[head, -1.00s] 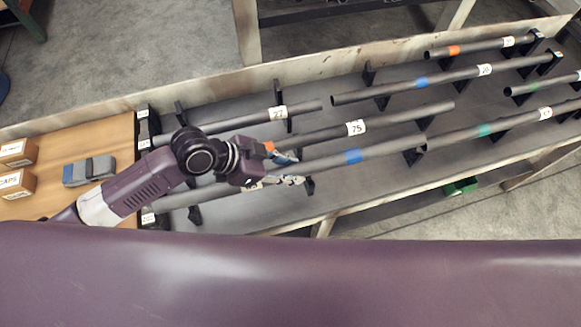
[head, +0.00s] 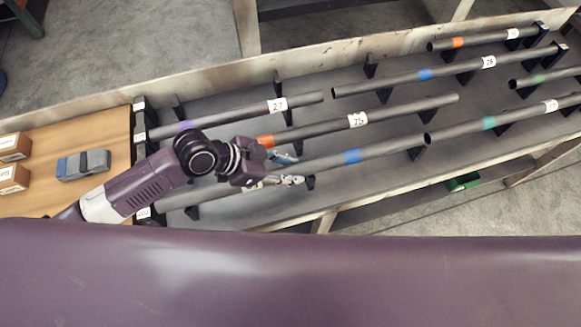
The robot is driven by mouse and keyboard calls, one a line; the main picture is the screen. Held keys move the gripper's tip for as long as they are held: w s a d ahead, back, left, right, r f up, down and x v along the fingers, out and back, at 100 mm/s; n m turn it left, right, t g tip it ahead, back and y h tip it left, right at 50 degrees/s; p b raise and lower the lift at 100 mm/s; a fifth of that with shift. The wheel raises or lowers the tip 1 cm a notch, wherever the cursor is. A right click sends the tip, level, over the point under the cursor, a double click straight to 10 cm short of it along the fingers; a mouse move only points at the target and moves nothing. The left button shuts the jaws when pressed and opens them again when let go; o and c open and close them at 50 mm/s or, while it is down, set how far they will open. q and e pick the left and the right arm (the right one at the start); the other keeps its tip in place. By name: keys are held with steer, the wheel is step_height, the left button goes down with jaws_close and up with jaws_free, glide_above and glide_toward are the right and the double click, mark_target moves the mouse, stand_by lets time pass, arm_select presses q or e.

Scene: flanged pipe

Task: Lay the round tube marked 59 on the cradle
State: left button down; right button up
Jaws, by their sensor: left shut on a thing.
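My left gripper (head: 288,169) is closed around a grey round tube with a blue band (head: 352,156), the front tube of the left group. The tube runs from the lower left to an open end at the right. Its label is largely hidden by my gripper, so I cannot read the number 59 on it. Black supports (head: 417,152) show just below the tube; I cannot tell if it touches them. I cannot tell which support is the cradle. My right gripper is out of view.
Tubes marked 27 (head: 277,104) and 75 (head: 357,120) lie behind the held tube. More tubes, one with a green band (head: 489,123), lie to the right. A wooden board (head: 100,143) at the left bears boxes (head: 14,178) and a grey-blue item (head: 83,165).

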arm_select(q)
steer(key=shift+r, duration=0.15)
steer(key=shift+f+b, duration=0.3)
steer(key=shift+f, duration=0.3)
stand_by(0.4)
steer(key=c, duration=1.6)
jaws_free()
steer(key=shift+o, duration=0.7)
steer(key=shift+s+a+f, duration=0.1)
steer(key=shift+a+f, duration=0.05)
steer(key=v, duration=1.2)
